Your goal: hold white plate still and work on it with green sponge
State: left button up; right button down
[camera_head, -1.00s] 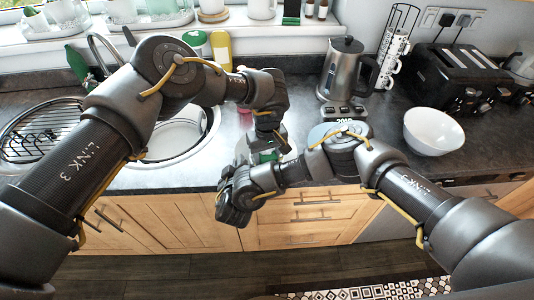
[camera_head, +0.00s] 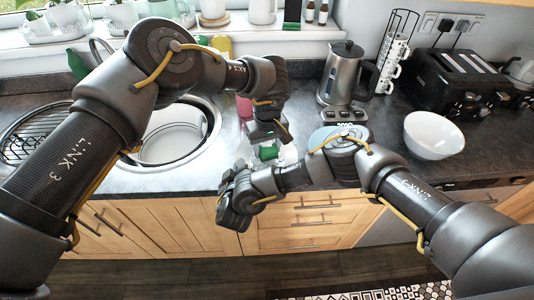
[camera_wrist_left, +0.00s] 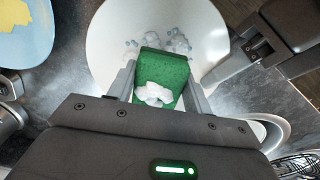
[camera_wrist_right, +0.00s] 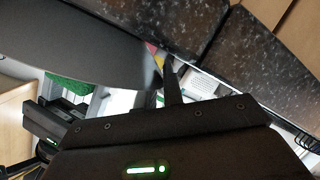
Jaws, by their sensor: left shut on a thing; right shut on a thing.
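The white plate (camera_wrist_left: 150,25) shows in the left wrist view, with clumps of white foam on it. In the head view it is mostly hidden behind my arms. My left gripper (camera_wrist_left: 160,85) is shut on the green sponge (camera_wrist_left: 172,69), which has foam on top and lies over the plate. The sponge also shows small in the head view (camera_head: 267,152). My right gripper (camera_wrist_left: 240,70) is shut on the plate's right edge in the left wrist view. In the right wrist view its hold is hard to make out.
A round sink (camera_head: 172,135) lies left on the dark worktop. A kettle (camera_head: 345,75), a mug rack (camera_head: 392,65), a white bowl (camera_head: 433,135) and a black toaster (camera_head: 465,82) stand to the right. Drawers (camera_head: 300,215) are below the worktop edge.

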pick_arm(q)
jog(key=shift+r, duration=2)
pick_arm(e)
jog(key=shift+s+f, duration=0.15)
jog(key=shift+f, duration=0.15)
pick_arm(q)
jog(key=shift+r, duration=2.55)
pick_arm(e)
jog(key=c, duration=1.5)
grip_release()
pick_arm(q)
jog(key=shift+d, duration=0.15)
pick_arm(e)
jog(key=shift+o, duration=0.2)
jog(key=shift+r, duration=0.15)
